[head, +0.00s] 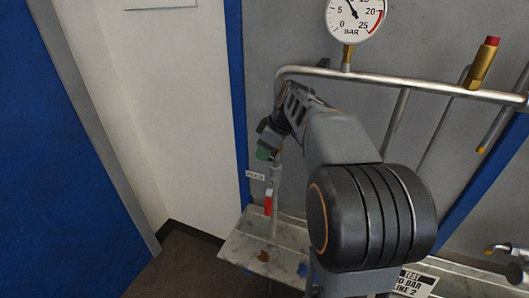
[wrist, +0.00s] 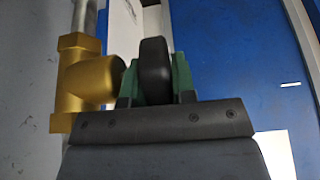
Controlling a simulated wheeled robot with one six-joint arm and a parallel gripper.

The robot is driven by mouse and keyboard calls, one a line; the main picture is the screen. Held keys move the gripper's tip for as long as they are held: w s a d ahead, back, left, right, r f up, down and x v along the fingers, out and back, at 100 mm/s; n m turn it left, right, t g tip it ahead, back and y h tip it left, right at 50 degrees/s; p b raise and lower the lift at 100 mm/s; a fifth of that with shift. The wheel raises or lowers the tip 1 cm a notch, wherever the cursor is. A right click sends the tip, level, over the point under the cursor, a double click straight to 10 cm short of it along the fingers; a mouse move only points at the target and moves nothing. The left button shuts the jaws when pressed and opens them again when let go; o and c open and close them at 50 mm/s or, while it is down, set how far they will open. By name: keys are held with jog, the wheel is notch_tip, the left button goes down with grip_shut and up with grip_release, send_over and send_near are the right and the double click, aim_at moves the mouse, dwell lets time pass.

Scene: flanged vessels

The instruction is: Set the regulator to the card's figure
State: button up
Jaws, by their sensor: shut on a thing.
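The regulator's brass body (wrist: 85,82) stands on a vertical pipe in the wrist view, with a black round knob (wrist: 154,66) on its right. My gripper (wrist: 156,88) has green fingers on both sides of the knob and is shut on it. In the head view my gripper (head: 264,153) is at the pipe's left end, and my arm hides most of the regulator. The pressure gauge (head: 356,16) has its top cut off; its needle points up and slightly left, past the 5. The card (head: 414,283) shows "TEST", "0 BAR" and "LINE 2"; its left part is hidden.
A horizontal pipe (head: 420,84) runs under the gauge, with a red-capped brass fitting (head: 482,66) on it. A red valve handle (head: 268,203) hangs below my gripper, above a stained ledge (head: 292,262). A tap (head: 503,248) is at right. Open floor (head: 190,262) lies lower left.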

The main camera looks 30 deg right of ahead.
jog(key=shift+f+t+y+b, duration=0.3)
jog(key=shift+t+y+b, duration=0.15)
jog(key=shift+b, duration=0.65)
jog(key=shift+r+t+b, duration=0.25)
jog(key=shift+r+b, duration=0.05)
jog(key=shift+r, duration=0.05)
jog(key=o, duration=0.6)
jog(key=shift+o, duration=0.2)
jog(key=v, duration=1.3)
jog(key=shift+s+d+r+p, duration=0.2)
jog(key=shift+d+r+p, duration=0.05)
jog(key=shift+d+p, duration=0.15)
